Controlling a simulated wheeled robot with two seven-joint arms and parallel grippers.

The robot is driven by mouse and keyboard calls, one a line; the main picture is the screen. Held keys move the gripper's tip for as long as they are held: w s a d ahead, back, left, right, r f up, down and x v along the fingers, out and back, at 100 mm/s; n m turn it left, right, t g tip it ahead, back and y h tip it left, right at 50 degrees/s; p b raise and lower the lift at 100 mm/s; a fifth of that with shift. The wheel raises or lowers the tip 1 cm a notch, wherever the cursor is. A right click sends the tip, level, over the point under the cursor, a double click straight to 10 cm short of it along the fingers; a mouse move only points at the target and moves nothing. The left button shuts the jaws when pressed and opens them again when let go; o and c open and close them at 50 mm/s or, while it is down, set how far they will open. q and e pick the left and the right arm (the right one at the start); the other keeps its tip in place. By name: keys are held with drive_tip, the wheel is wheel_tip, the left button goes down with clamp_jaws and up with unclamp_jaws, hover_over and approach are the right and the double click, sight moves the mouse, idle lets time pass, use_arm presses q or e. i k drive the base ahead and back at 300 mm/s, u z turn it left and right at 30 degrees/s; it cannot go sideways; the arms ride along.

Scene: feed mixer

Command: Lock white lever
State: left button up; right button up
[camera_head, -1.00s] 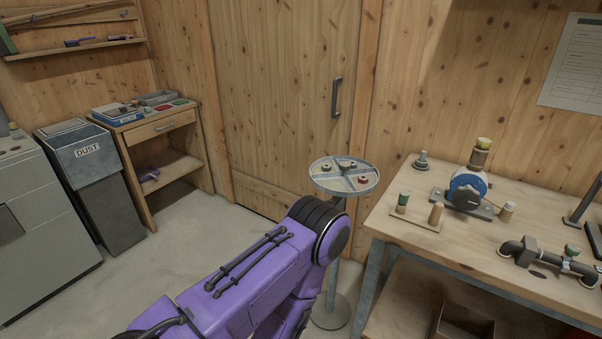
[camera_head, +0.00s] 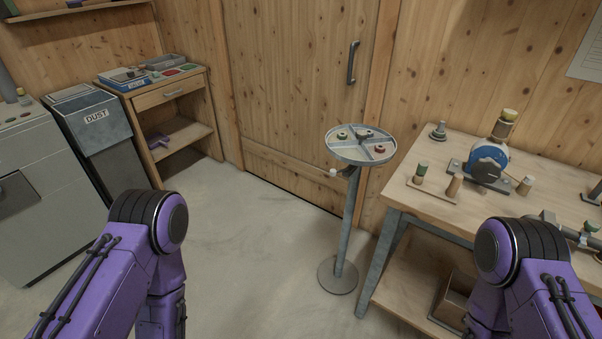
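A small white-tipped lever (camera_head: 335,172) sticks out to the left from the stand (camera_head: 348,225), just below its round grey tray (camera_head: 375,157). Whether it is locked cannot be told at this size. My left arm shows at the lower left and my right arm at the lower right, both purple and both well apart from the stand. Neither gripper is in view, as only upper parts of the arms show.
The divided tray holds several small parts. A wooden workbench (camera_head: 545,180) with a blue device (camera_head: 487,162) and pegs stands at the right. A dust bin (camera_head: 100,125) and a wooden shelf unit (camera_head: 178,140) are at the left. The floor left of the stand is clear.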

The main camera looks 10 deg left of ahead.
sight(333, 172)
drive_tip(key=u, duration=1.2)
drive_tip(key=i, duration=0.65)
drive_tip(key=z, duration=0.55)
